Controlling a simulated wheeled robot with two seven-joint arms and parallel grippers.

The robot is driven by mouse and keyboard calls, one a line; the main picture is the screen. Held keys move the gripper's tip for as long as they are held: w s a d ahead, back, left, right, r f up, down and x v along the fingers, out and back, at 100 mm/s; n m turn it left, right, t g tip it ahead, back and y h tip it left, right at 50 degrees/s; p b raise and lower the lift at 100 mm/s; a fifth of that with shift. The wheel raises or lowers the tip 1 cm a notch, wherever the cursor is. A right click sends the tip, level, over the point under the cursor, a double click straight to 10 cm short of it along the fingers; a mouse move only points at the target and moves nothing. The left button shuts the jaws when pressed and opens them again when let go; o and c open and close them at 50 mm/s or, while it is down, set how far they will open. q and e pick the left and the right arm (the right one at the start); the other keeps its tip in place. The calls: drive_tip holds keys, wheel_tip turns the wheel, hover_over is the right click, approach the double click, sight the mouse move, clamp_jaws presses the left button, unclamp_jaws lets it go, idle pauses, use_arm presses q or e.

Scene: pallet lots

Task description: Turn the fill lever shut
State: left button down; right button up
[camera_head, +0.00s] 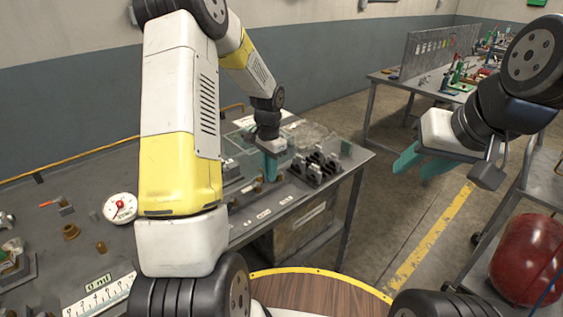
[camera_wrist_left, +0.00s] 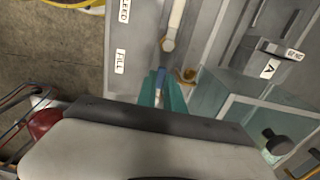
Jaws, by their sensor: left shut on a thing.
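My left gripper (camera_head: 270,172) reaches down to the grey bench near its right end. In the left wrist view its teal fingers (camera_wrist_left: 161,92) are closed around a narrow blue piece, which looks like the handle of the fill lever (camera_wrist_left: 160,75). The fingers hide most of it. A white label reading FILL (camera_wrist_left: 119,62) lies to the left of the fingers on the grey panel. A pale bar with a round end (camera_wrist_left: 170,42) lies just beyond the fingertips. My right gripper (camera_head: 422,166) hangs in the air to the right of the bench, its teal fingers apart and empty.
A clear box (camera_wrist_left: 245,105) stands right of the fingers in the left wrist view. Black clamp-like blocks (camera_head: 318,166) sit near the bench's right end. A round gauge (camera_head: 120,207) is on the left. A red tank (camera_head: 528,258) stands at right.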

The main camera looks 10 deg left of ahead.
use_arm(q)
drive_tip(key=c, duration=1.5)
unclamp_jaws()
drive_tip(key=shift+o, duration=0.2)
